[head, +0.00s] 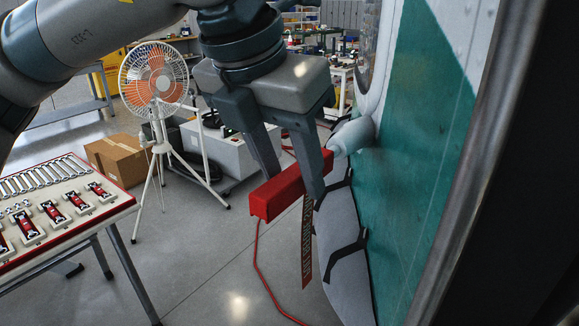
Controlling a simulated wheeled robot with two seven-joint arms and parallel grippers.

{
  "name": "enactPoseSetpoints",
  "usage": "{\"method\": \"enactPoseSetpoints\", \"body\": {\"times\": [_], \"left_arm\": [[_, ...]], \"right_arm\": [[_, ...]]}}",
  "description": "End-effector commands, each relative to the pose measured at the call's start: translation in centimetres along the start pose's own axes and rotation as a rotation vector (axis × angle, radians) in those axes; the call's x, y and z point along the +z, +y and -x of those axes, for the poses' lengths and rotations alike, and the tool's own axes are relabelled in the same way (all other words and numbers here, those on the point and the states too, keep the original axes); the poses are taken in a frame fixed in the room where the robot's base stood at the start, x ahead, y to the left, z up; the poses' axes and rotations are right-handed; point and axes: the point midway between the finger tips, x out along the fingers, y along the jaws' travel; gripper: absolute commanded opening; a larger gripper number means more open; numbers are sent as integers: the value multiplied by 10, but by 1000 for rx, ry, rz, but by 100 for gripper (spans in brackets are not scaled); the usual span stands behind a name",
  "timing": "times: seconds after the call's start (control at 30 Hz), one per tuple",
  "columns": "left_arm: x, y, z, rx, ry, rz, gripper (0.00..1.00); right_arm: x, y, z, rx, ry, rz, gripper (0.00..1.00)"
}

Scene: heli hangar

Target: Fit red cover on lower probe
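My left gripper (294,184) comes down from the top of the head view, with its fingers on either side of a red cover (284,193). The cover is a long red block, and its near end points toward the lower left. A red streamer with lettering (307,240) hangs from it. The light grey probe (352,136) sticks out from the white and green helicopter side (420,150). The cover's far end is right at the probe's tip; I cannot tell whether it touches or goes around it. My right gripper is not in view.
A table with wrenches and red-tagged parts (75,243) stands at left. A fan on a stand (154,80), a cardboard box (116,158) and a grey cabinet (215,148) stand behind. A red hose (259,265) lies on the floor. The floor at lower middle is otherwise open.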

Motion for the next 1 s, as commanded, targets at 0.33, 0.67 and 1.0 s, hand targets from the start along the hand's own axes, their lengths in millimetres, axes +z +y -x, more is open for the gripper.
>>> {"method": "enactPoseSetpoints", "body": {"times": [0.33,0.67,1.0], "left_arm": [[0,0,1,0,0,0,43],[0,0,31,0,-3,0,43],[0,0,98,0,-2,2,43]], "right_arm": [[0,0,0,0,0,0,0],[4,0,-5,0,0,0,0],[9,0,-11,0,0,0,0]]}}
